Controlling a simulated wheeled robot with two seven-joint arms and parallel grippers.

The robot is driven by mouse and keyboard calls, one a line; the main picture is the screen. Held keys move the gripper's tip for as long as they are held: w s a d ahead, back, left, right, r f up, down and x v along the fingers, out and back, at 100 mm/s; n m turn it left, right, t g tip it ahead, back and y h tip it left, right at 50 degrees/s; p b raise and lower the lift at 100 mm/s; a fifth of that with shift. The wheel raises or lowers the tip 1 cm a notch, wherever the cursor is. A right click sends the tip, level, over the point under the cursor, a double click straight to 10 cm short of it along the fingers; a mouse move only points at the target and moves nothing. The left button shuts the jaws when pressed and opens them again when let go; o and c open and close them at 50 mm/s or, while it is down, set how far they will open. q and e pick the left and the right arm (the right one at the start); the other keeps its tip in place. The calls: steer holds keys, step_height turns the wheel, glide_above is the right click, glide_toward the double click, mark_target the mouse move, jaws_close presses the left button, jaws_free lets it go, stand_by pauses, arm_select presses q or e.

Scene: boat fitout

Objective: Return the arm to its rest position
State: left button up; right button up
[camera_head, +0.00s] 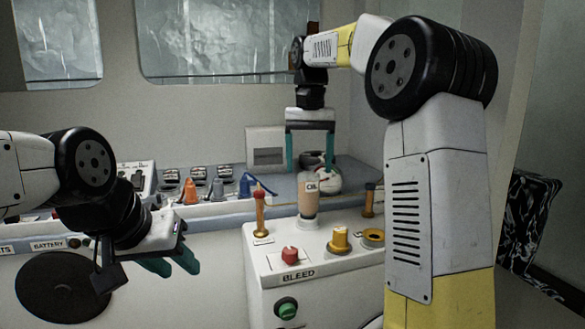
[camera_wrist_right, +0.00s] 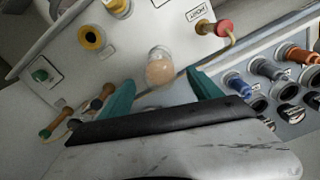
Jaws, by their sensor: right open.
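My right gripper (camera_head: 310,150) hangs from the arm at the right, fingers pointing down and spread apart, above the console behind the oil bottle. In the right wrist view its two teal fingertips (camera_wrist_right: 158,95) stand apart with nothing gripped between them. The oil bottle (camera_head: 308,196) stands upright on the white bleed console (camera_head: 270,264); its top (camera_wrist_right: 160,70) shows beyond the fingers in the wrist view. My left gripper (camera_head: 172,262) is low at the left, pointing right; its teal fingers overlap in the picture, so its opening is unclear.
A round white object (camera_head: 327,180) sits behind the bottle. Windows (camera_head: 230,40) line the wall.

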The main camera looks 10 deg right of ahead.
steer(key=s+d+f+t, duration=0.1)
steer(key=s+f+t, duration=0.1)
steer(key=s, duration=0.6)
steer(key=s+f+n+t+y, duration=0.1)
steer(key=s+f, duration=0.3)
steer(key=s, duration=0.4)
steer(key=s+d+f+n+t+y, duration=0.1)
steer(key=s+f+t, duration=0.2)
steer(key=s, duration=0.4)
steer(key=shift+s+d+f, duration=0.35)
steer(key=shift+s+f, duration=0.05)
steer(key=shift+f, duration=0.2)
steer(key=shift+d, duration=0.1)
